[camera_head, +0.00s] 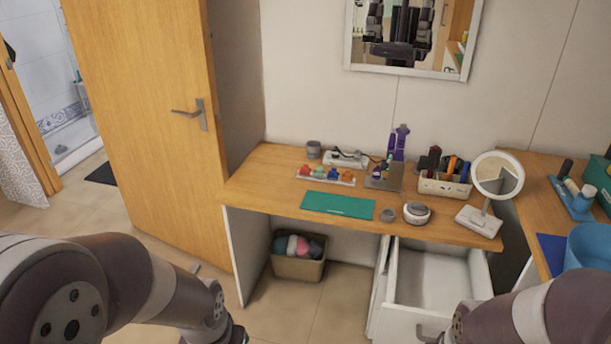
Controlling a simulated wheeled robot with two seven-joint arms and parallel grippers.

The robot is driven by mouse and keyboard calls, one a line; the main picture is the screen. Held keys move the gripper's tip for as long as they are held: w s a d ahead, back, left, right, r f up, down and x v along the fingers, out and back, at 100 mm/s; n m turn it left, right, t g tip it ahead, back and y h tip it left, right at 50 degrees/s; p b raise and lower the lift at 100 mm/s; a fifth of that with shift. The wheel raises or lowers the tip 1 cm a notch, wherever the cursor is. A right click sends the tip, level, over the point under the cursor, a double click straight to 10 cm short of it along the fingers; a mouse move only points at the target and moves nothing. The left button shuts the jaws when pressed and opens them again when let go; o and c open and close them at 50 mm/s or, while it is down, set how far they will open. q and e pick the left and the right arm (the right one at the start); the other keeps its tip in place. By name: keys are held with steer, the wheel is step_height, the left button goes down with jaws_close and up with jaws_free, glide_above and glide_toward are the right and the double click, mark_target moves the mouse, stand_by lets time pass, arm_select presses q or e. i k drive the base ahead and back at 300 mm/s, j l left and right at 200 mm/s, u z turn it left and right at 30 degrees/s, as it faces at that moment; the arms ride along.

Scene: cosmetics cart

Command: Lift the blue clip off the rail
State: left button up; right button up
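A white rail (326,181) lies on the wooden desk, left of its middle, with several small coloured clips along it. A red clip (305,170) is near its left end and an orange clip (332,174) is right of the middle. A small blue clip (347,177) appears to be at the right end, though it is too small to make out clearly. My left arm comes in at the bottom left and my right arm at the bottom right. Both run out of the picture, far in front of the rail, and neither gripper's fingers show.
A green mat (338,205) lies in front of the rail. A grey cup (313,149) and a white power strip (346,159) are behind it. A purple figure (398,142), an organizer (445,186) and a round mirror (498,175) stand to the right. An open drawer (438,279) juts out below.

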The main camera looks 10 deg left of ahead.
mark_target(334, 173)
steer(key=i+j+z, duration=0.15)
steer(key=i+z, duration=0.2)
steer(key=i+j+z, duration=0.2)
steer(key=z, duration=0.15)
steer(key=i+j+z, duration=0.35)
steer(key=i+j, duration=0.5)
steer(key=i+j+z, duration=0.1)
steer(key=i+j, duration=0.35)
steer(key=j, duration=0.25)
